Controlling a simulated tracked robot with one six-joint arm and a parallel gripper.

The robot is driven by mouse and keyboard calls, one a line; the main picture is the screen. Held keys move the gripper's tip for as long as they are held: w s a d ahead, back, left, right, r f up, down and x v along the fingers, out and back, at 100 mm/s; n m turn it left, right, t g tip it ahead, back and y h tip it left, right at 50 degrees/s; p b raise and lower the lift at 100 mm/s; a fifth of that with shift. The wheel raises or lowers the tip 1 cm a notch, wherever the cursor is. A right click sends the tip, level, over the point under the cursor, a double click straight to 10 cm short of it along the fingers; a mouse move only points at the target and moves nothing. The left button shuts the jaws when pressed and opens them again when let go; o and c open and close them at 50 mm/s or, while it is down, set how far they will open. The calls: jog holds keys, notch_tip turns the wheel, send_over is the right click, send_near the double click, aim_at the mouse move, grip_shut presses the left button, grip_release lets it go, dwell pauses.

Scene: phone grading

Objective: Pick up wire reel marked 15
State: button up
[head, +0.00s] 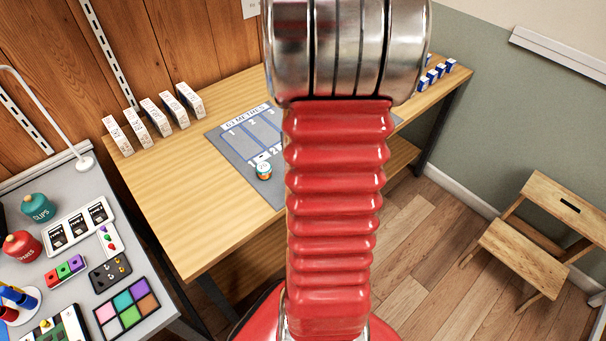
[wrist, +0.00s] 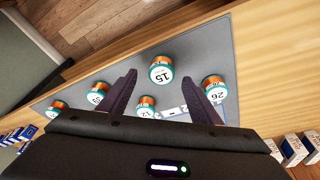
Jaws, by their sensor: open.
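The wire reel marked 15 (wrist: 161,70) shows in the wrist view, a copper-orange reel with teal rims and a white label. It stands on the grey mat (wrist: 135,65), ahead of my gripper (wrist: 165,90). The two dark fingers are apart with nothing held between them. The reel lies beyond and roughly between the fingertips, and I see no contact. In the head view my red arm hides the gripper and most of the mat (head: 217,139); I cannot pick out reel 15 there.
Other reels on the mat are one marked 26 (wrist: 214,88), one marked 12 (wrist: 146,106), one marked 03 (wrist: 97,92) and one at far left (wrist: 58,108). White boxes (head: 152,116) line the wooden table's (head: 165,190) back. A cluttered grey bench (head: 75,195) stands left, a wooden step stool (head: 540,225) right.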

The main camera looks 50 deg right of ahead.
jog(key=shift+f, duration=0.15)
jog(key=shift+w+x, duration=0.1)
jog(key=shift+x, duration=1.15)
jog(key=shift+w+x, duration=0.15)
jog(key=shift+x, duration=1.1)
jog(key=shift+a, duration=0.1)
jog(key=c, duration=1.1)
notch_tip(320, 180, up, 10)
jog(key=shift+r, duration=0.1)
